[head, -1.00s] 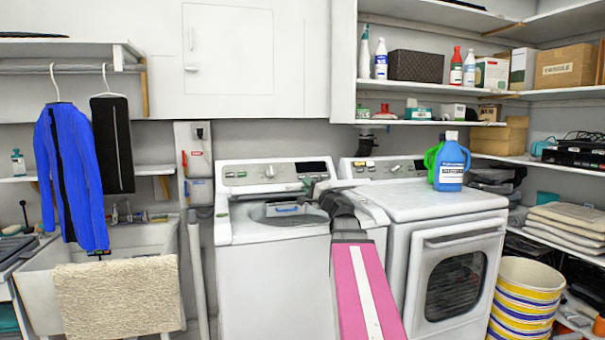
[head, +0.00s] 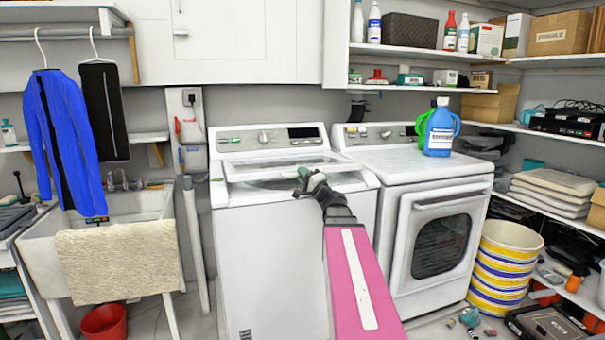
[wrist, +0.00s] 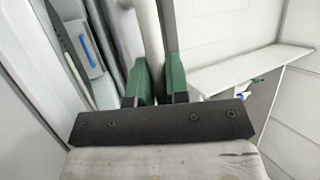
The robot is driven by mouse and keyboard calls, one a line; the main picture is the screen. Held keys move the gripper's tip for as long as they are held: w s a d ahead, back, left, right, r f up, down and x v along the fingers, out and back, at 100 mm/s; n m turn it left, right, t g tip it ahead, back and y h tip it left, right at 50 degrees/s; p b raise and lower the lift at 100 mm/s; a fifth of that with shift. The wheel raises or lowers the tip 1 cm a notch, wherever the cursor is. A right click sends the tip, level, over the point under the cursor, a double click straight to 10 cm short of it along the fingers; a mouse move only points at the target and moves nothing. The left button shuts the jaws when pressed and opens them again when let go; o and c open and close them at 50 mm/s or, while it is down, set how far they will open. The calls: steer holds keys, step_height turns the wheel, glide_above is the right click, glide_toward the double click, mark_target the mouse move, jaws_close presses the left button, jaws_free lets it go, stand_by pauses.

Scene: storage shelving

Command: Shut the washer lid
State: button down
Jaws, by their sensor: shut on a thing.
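The white top-loading washer (head: 270,245) stands left of the dryer. Its lid (head: 275,165), a pale framed panel, is tilted up partway over the dark opening, hinged at the back. My gripper (head: 311,180) is at the lid's front right part, above the washer top. In the wrist view, the green fingers of my gripper (wrist: 159,85) are closed around a white bar (wrist: 151,40), which looks like the lid's edge. A grey part with a blue strip (wrist: 88,50) shows to the left there. My gripper hides part of the opening's right side.
The dryer (head: 445,235) stands close on the right with a blue detergent jug (head: 440,132) on top. A sink (head: 45,240) with a beige towel (head: 120,258) is to the left. A striped basket (head: 503,265) is right of the dryer.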

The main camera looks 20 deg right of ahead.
steer(key=c, duration=1.1)
jaws_free()
steer(key=v, duration=1.1)
steer(key=shift+w+a, duration=0.1)
